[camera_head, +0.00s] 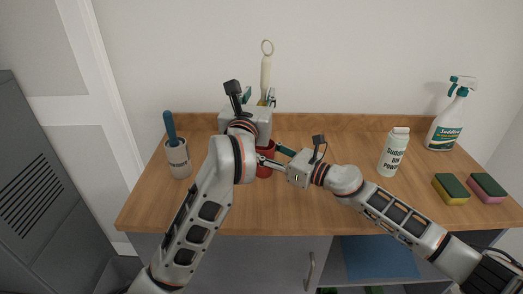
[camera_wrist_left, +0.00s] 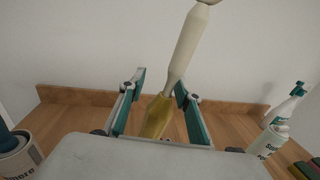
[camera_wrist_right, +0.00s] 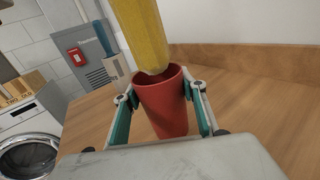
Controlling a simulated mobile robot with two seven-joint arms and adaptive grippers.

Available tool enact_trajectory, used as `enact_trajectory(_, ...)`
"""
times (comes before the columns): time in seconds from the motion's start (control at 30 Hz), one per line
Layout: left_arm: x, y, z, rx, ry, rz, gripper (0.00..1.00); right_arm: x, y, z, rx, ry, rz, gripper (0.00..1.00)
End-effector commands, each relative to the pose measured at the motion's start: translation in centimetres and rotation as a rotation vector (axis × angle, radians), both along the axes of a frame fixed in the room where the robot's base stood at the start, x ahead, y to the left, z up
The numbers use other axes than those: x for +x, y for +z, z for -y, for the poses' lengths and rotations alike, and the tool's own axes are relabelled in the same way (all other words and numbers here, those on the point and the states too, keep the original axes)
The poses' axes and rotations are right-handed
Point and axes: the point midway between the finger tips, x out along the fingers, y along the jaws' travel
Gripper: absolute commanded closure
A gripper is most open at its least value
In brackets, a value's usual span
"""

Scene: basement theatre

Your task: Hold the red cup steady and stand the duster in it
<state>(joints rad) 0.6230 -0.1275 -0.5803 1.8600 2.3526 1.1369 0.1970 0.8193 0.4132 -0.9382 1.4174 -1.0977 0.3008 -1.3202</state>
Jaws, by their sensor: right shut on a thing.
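The duster has a cream handle (camera_head: 266,72) with a ring on top and a yellow head (camera_wrist_left: 157,115). It is upright in the head view. My left gripper (camera_head: 259,98) has its fingers apart on either side of the duster, with a gap on the left in the left wrist view. The red cup (camera_wrist_right: 163,108) stands upright on the counter, and my right gripper (camera_wrist_right: 162,105) is shut on its sides. The yellow head's lower end overlaps the cup's mouth in the right wrist view. I cannot tell whether it is inside. My left arm partly hides the cup (camera_head: 265,168) in the head view.
A labelled pot (camera_head: 179,160) with a blue-handled tool stands at the left of the wooden counter (camera_head: 310,215). At the right are a white bottle (camera_head: 393,155), a spray bottle (camera_head: 445,128), a yellow-green sponge (camera_head: 450,190) and a pink-green sponge (camera_head: 487,188). The counter's front is clear.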

Motion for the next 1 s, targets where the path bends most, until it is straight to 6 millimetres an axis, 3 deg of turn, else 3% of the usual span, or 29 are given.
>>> enact_trajectory(0.03, -1.3, -0.7, 1.5, -0.002, -0.025, -0.011, 0.67, 0.0, 0.0, 0.0, 0.000, 0.000, 0.000, 0.80)
enact_trajectory(0.4, -6.2, -0.3, -0.1, -0.004, -0.014, -0.006, 0.67, 0.0, -0.1, 0.0, 0.000, 0.000, 0.000, 0.80)
enact_trajectory(0.6, -7.4, -0.2, -0.6, -0.003, -0.010, -0.005, 0.67, 0.0, 0.0, 0.0, 0.000, 0.000, 0.000, 0.80)
enact_trajectory(0.9, -7.5, -0.1, -0.7, -0.004, -0.008, -0.003, 0.67, 0.0, 0.0, 0.0, 0.000, 0.000, 0.000, 0.80)
enact_trajectory(0.93, -7.5, -0.1, -0.7, -0.004, -0.008, -0.003, 0.67, 0.0, 0.0, 0.0, 0.000, 0.000, 0.000, 0.54)
enact_trajectory(1.0, -7.5, -0.1, -0.8, -0.003, -0.007, -0.002, 0.67, 0.0, 0.0, 0.0, 0.000, 0.000, 0.000, 0.39)
